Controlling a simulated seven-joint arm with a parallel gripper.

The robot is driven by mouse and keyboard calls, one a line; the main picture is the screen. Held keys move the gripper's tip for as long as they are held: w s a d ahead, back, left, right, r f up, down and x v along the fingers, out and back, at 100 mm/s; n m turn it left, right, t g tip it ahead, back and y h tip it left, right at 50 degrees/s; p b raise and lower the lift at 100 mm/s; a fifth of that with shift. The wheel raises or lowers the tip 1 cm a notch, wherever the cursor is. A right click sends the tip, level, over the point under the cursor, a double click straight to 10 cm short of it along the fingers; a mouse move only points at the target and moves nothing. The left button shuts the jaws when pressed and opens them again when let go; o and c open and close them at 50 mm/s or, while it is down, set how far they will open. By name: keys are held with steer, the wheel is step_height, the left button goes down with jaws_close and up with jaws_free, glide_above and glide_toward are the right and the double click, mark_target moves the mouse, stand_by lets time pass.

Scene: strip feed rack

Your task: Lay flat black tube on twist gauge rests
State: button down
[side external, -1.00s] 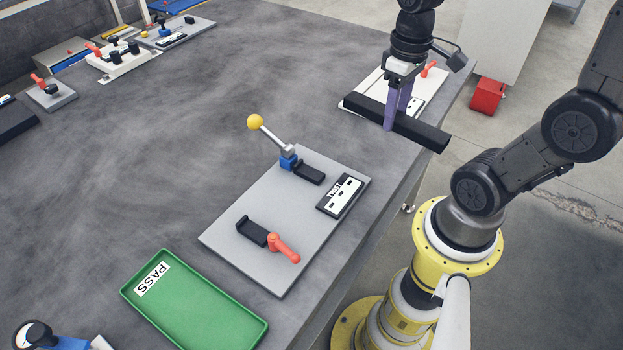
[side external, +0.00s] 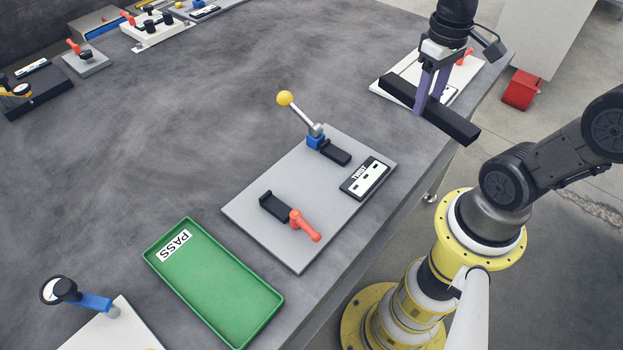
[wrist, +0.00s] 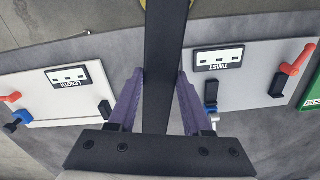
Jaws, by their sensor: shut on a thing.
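My gripper (side external: 428,103) is shut on the flat black tube (side external: 456,124). It holds the tube near its middle, above the back right of the table, with one end out past the table edge. In the wrist view the tube (wrist: 164,45) runs up between the purple fingers (wrist: 158,85). The twist gauge is a grey plate (side external: 262,228) with a TWIST label (side external: 365,179). Its two black rests, one far (side external: 335,152) and one near (side external: 272,207), are empty. The gripper and tube are apart from the gauge, behind and to its right.
A yellow-knobbed lever (side external: 300,113) rises by the far rest; an orange handle (side external: 306,227) sits by the near rest. The green PASS tray (side external: 225,285) is empty. The white LENGTH gauge (wrist: 75,97) lies under the tube's area. Other fixtures stand far left. The table's middle is clear.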

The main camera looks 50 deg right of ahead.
steer(key=m, duration=0.3)
steer(key=shift+s, duration=0.1)
steer(key=m, duration=0.3)
steer(key=shift+a+r, duration=0.15)
steer(key=shift+a, duration=0.05)
steer(key=m, duration=0.1)
steer(key=a+m, duration=0.1)
steer(key=m, duration=0.1)
steer(key=shift+r, duration=0.15)
steer(key=a+r+m, duration=0.2)
steer(key=a+m, duration=0.7)
steer(key=n, duration=0.3)
glide_above(307, 182)
steer(key=f, duration=0.9)
steer(key=shift+s+d+f, duration=0.1)
steer(key=shift+s+d, duration=0.05)
steer(key=shift+s, duration=0.05)
steer(key=shift+w+f, duration=0.2)
steer(key=shift+f, duration=1.55)
